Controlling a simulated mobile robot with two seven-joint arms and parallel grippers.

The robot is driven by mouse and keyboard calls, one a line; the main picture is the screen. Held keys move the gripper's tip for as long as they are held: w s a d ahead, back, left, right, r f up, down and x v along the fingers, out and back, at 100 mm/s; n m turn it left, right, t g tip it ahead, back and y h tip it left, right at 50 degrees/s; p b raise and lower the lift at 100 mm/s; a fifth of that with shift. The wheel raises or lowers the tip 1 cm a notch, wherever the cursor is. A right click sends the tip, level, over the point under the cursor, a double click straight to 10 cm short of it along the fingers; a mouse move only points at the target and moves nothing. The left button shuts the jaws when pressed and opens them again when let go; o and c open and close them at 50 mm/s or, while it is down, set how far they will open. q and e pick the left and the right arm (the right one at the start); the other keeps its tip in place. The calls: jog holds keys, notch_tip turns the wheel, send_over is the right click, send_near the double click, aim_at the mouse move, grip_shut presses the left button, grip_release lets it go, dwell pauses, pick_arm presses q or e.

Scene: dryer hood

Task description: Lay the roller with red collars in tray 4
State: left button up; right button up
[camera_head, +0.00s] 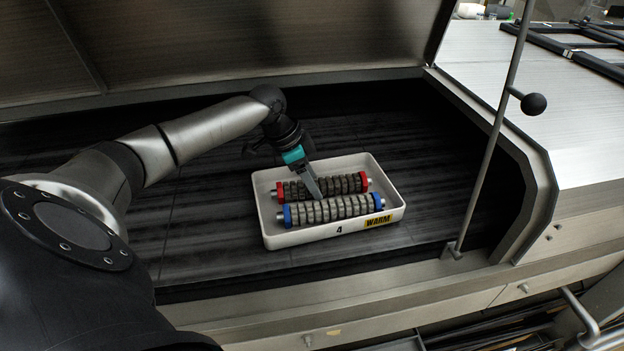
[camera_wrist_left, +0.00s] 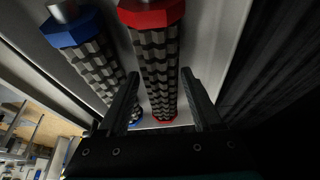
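The roller with red collars (camera_head: 325,187) lies in tray 4 (camera_head: 300,237), a white tray marked "4" and "WARM". A roller with blue collars (camera_head: 333,209) lies beside it on the near side. My left gripper (camera_head: 317,195) reaches down into the tray at the red-collared roller. In the left wrist view the fingers (camera_wrist_left: 160,75) stand apart on either side of the red-collared roller (camera_wrist_left: 155,62), with narrow gaps at the tips. The blue-collared roller (camera_wrist_left: 92,62) is left of them there. My right gripper is not in view.
The tray stands on a dark slatted belt (camera_head: 195,215) under a raised metal hood (camera_head: 230,40). A thin rod with a black knob (camera_head: 533,103) rises at the right. The belt left of the tray is bare.

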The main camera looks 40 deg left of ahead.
pick_arm(q)
jog(key=shift+o, duration=0.3)
jog(key=shift+r, duration=0.15)
jog(key=shift+s+a+r, duration=0.1)
jog(key=shift+r, duration=0.2)
jog(key=v, duration=1.1)
jog(key=shift+r+p, duration=0.25)
jog(key=shift+p, duration=0.2)
